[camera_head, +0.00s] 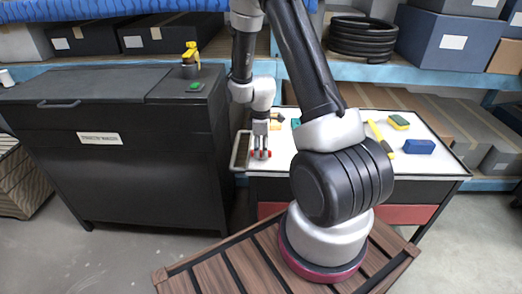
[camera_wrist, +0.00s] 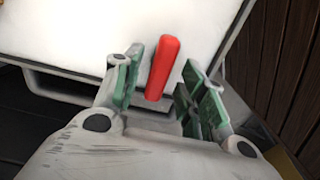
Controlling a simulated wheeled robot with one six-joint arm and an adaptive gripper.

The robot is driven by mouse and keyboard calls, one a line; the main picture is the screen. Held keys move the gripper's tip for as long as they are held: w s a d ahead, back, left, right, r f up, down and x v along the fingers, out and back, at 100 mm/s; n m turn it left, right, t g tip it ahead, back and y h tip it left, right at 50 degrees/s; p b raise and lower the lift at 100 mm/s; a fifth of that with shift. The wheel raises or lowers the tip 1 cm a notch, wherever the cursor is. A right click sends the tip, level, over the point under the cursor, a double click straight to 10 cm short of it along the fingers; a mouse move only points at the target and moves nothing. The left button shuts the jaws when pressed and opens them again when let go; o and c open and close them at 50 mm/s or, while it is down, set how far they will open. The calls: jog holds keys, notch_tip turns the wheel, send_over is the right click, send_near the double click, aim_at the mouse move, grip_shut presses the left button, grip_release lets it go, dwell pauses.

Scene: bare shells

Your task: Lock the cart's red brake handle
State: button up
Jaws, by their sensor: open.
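The cart (camera_head: 440,162) has a white top with a metal rim and red drawer fronts. Its white top (camera_wrist: 70,35) fills the upper part of the wrist view. The red brake handle (camera_wrist: 162,68) is a plain bar at the cart's edge, slightly tilted. My gripper (camera_wrist: 161,72) is open, with one green-padded finger on each side of the handle and gaps between them. In the head view my gripper (camera_head: 260,148) points down at the cart's left end. Only small red bits of the handle (camera_head: 267,154) show there, the rest being hidden by the fingers.
A black cabinet (camera_head: 130,150) with a yellow-handled item (camera_head: 190,52) on top stands close to the cart's left. A blue block (camera_head: 418,146) and a green-yellow sponge (camera_head: 398,121) lie on the cart's right. Shelves with boxes and a black coiled hose (camera_head: 362,38) stand behind.

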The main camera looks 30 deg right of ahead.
jog(key=shift+f, duration=0.5)
grip_shut()
